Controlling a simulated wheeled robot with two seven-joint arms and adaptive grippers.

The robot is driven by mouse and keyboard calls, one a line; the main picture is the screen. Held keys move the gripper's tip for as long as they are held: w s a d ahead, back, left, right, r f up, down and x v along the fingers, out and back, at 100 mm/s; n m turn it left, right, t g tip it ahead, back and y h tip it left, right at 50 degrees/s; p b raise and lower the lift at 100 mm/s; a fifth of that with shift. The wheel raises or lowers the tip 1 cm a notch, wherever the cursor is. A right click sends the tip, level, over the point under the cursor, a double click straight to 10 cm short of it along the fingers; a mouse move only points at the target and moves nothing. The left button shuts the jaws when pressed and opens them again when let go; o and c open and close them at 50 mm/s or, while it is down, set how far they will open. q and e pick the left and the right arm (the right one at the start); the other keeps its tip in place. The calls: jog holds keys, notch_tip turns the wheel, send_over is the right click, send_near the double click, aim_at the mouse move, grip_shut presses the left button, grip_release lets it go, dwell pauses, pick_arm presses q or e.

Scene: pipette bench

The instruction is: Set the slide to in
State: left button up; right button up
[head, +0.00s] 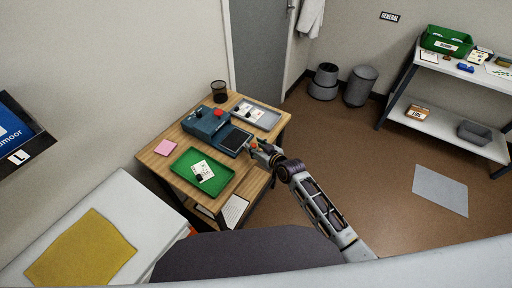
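A blue device (203,122) with a red knob (219,113) stands on the wooden table. A flat blue section with a dark grey top (236,139), which looks like the slide, extends from its lower right side toward the table's right edge. My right gripper (254,147) is at the outer end of this section, by the table's right edge. It is too small to tell whether it touches the section or whether its fingers are open or shut. My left gripper is not in view.
A green tray (219,180) with white cards, a pink note (165,148), a grey tray (269,121) and a black mesh cup (219,90) share the wooden table (150,160). A white surface with a yellow cloth (82,250) lies at left.

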aim_at(234, 140)
grip_shut()
jog(key=w+a, duration=0.2)
jog(key=a, duration=0.1)
jog(key=w+a+b, duration=0.1)
jog(key=w+a, duration=0.1)
jog(key=a, duration=0.1)
jog(key=w+a, duration=0.2)
jog(key=shift+w+a+f, duration=0.2)
jog(key=shift+w+a, duration=0.2)
jog(key=shift+a+r, duration=0.1)
jog(key=shift+c, duration=1.6)
grip_release()
jog(key=o, duration=0.4)
jog(key=shift+w+a, duration=0.15)
jog(key=shift+w, duration=0.05)
jog(key=shift+c, duration=0.2)
jog(key=shift+r, duration=0.1)
